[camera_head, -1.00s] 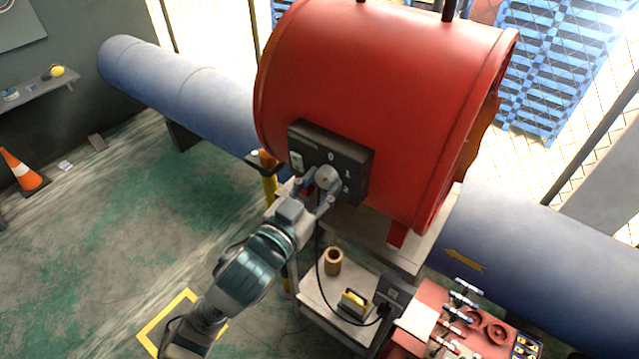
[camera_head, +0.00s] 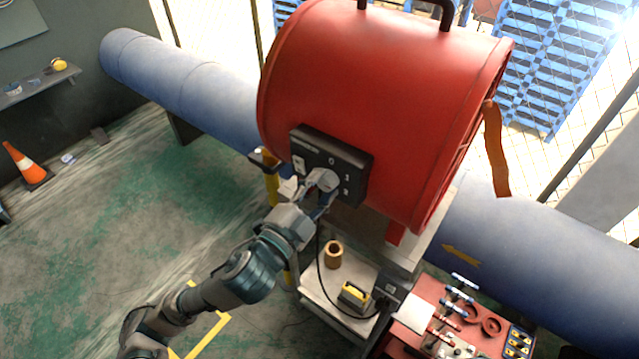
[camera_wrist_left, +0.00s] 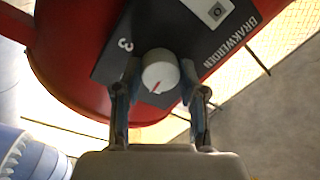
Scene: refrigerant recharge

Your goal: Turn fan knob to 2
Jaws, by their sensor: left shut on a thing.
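The red drum-shaped fan (camera_head: 390,85) has a dark control panel (camera_head: 353,162) on its near side. The white round knob (camera_head: 323,180) sits on this panel, beside the marks 0 and 1 and a lower mark too small to read. My left gripper (camera_head: 316,190) is shut on the knob, its fingers on either side of it. In the left wrist view the knob (camera_wrist_left: 160,68) lies between the fingertips (camera_wrist_left: 160,82), and its red line points down and left. A 3 shows on the panel (camera_wrist_left: 112,62) there. My right gripper is not in view.
An orange ribbon (camera_head: 496,150) hangs out from the fan's right end. Below the fan, a trolley (camera_head: 318,290) carries a brass-coloured ring (camera_head: 333,255) and a yellow-black device (camera_head: 354,295). A yellow post (camera_head: 272,190) stands left of the panel. A blue pipe (camera_head: 185,80) runs behind.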

